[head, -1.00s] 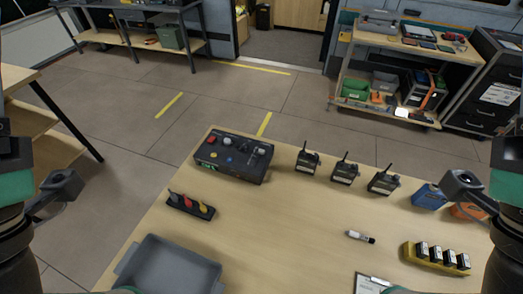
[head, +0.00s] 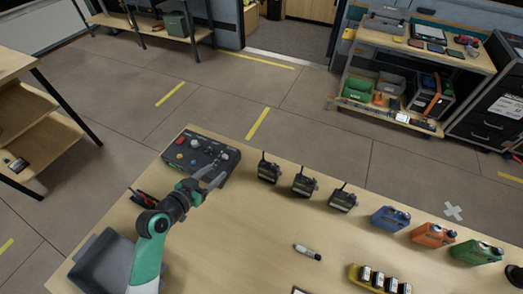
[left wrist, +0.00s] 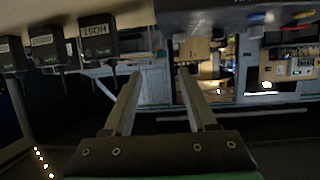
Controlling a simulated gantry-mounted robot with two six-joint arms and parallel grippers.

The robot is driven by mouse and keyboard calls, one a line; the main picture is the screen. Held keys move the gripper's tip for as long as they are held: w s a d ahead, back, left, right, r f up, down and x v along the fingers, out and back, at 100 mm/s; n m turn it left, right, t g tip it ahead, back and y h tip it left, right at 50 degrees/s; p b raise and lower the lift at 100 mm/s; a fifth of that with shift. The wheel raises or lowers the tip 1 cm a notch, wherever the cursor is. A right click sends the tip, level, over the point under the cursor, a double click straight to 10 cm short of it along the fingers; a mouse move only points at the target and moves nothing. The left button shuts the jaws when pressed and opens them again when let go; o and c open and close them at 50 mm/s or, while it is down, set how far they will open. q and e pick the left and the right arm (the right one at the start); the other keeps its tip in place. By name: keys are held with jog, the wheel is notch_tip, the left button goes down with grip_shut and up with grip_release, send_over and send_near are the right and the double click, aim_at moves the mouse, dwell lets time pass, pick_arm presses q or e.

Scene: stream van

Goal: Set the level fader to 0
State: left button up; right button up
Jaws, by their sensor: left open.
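The dark control box (head: 203,158) stands at the far left of the tabletop, with red, yellow and blue buttons and light knobs on top. It also shows as a dark body along the top of the left wrist view (left wrist: 235,15). My left gripper (head: 217,176) is open at the box's near right part, its fingers pointing toward the box. I cannot tell whether they touch it. The fingers and wrist cover that part, so I cannot make out the level fader or its setting. Between the fingers in the left wrist view (left wrist: 157,85) I see nothing held. My right gripper is out of view.
Three radios with antennas (head: 304,184) stand right of the box. Blue, orange and green cans (head: 433,236) are farther right. A marker (head: 307,251) and a yellow battery holder (head: 360,275) lie nearer. A grey tray (head: 92,262) and a dark holder (head: 141,198) are left, near my arm.

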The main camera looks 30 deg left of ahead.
aim_at(224, 157)
pick_arm(q)
jog(key=s+a+y, duration=0.1)
jog(key=s+a, duration=0.2)
jog(key=shift+n, duration=0.4)
jog(key=b+x, duration=0.1)
jog(key=x, duration=0.2)
jog(key=b+x, duration=0.2)
jog(key=x, duration=0.2)
jog(key=f+b+x, duration=0.1)
jog(key=x, duration=0.3)
jog(key=shift+f, duration=0.1)
jog(key=shift+w, duration=0.5)
grip_shut()
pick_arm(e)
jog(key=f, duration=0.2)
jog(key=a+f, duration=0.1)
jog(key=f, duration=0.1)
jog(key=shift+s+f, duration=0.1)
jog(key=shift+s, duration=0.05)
